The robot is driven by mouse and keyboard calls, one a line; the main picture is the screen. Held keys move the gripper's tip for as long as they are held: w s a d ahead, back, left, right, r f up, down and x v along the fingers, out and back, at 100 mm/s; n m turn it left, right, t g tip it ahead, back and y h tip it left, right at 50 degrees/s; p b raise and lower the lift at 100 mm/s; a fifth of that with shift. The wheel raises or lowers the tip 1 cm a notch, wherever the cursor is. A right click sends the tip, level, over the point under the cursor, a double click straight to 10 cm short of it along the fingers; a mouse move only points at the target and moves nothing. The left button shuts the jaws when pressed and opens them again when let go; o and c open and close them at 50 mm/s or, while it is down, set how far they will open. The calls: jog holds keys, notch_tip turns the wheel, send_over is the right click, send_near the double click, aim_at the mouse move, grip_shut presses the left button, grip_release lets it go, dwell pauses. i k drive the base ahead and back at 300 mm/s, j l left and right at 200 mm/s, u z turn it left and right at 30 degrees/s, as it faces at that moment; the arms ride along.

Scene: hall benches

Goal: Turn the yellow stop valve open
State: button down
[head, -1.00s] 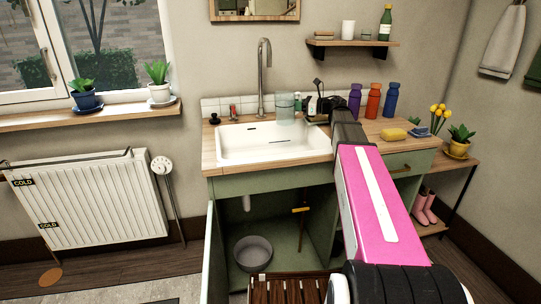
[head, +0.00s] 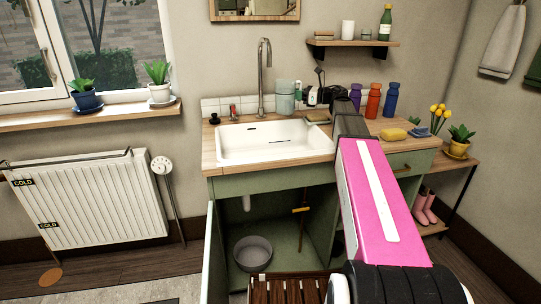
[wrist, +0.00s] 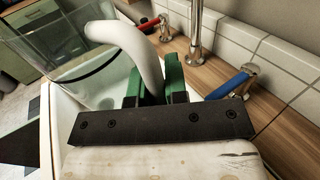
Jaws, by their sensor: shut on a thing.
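The yellow stop valve (head: 301,210) is in the open cabinet under the sink. Its small yellow handle lies across a thin upright pipe; finer detail is too small to tell. My gripper (head: 299,92) is well above it, over the back right of the sink. It is shut on the white handle of a clear jug (head: 285,100). In the wrist view my green fingers (wrist: 155,85) close on that white handle (wrist: 130,45), with the jug's clear body (wrist: 75,50) to the left.
The white sink (head: 262,143) has a tall tap (head: 264,80). Bottles (head: 373,100), a yellow sponge (head: 393,134) and plants stand at right. A grey bowl (head: 252,253) sits in the cabinet. A slatted wooden surface (head: 288,290) is in front. A blue lever (wrist: 230,84) shows behind the sink.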

aim_at(305, 209)
jog(key=k, duration=1)
